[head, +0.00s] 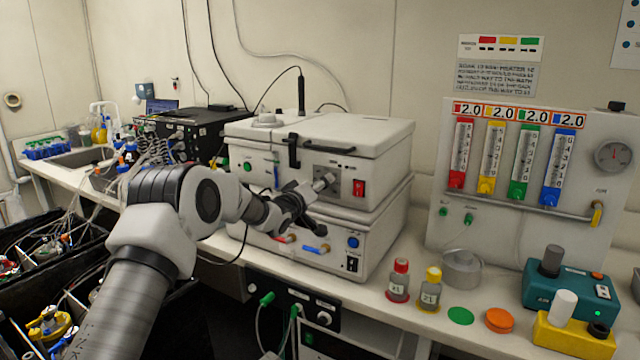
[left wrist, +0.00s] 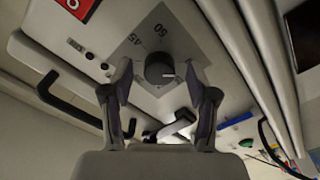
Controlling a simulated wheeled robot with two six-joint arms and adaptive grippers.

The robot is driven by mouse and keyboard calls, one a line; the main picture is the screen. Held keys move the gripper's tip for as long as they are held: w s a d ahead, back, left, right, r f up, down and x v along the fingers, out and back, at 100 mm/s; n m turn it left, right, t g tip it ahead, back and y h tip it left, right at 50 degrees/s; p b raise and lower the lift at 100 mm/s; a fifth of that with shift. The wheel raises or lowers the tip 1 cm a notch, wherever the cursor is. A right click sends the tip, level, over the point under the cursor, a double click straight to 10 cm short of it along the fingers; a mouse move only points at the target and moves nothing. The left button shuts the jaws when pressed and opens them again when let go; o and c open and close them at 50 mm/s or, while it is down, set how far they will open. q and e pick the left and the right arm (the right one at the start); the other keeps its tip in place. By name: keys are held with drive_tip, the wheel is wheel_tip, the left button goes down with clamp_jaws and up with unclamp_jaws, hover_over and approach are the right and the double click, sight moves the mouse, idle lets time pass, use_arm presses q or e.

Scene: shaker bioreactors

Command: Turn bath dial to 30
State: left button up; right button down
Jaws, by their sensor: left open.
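The bath dial (left wrist: 159,68) is a round dark knob on a grey square scale plate (left wrist: 186,42) on the bath's front. A white mark shows on the knob, towards the right in the left wrist view. The numbers 45 and 50 are legible on the plate; the rest of the scale is hidden or unclear. My left gripper (head: 312,192) is in front of the white bath unit (head: 372,150), close to the dial. In the left wrist view its open fingers (left wrist: 160,84) stand on either side of the knob, with gaps visible. My right gripper is not in view.
A red switch (head: 359,187) is right of the dial, and a black latch handle (head: 292,150) is above left. A second white unit (head: 385,235) is below. Red-capped (head: 399,282) and yellow-capped (head: 430,290) bottles stand on the bench to the right.

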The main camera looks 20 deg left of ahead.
use_arm(q)
drive_tip(key=shift+w, duration=0.1)
drive_tip(key=shift+c, duration=0.4)
clamp_jaws()
drive_tip(key=shift+m+b, duration=0.3)
drive_tip(key=shift+m, duration=0.1)
drive_tip(key=shift+m+b, duration=4.65)
drive_tip(key=shift+m, duration=3.75)
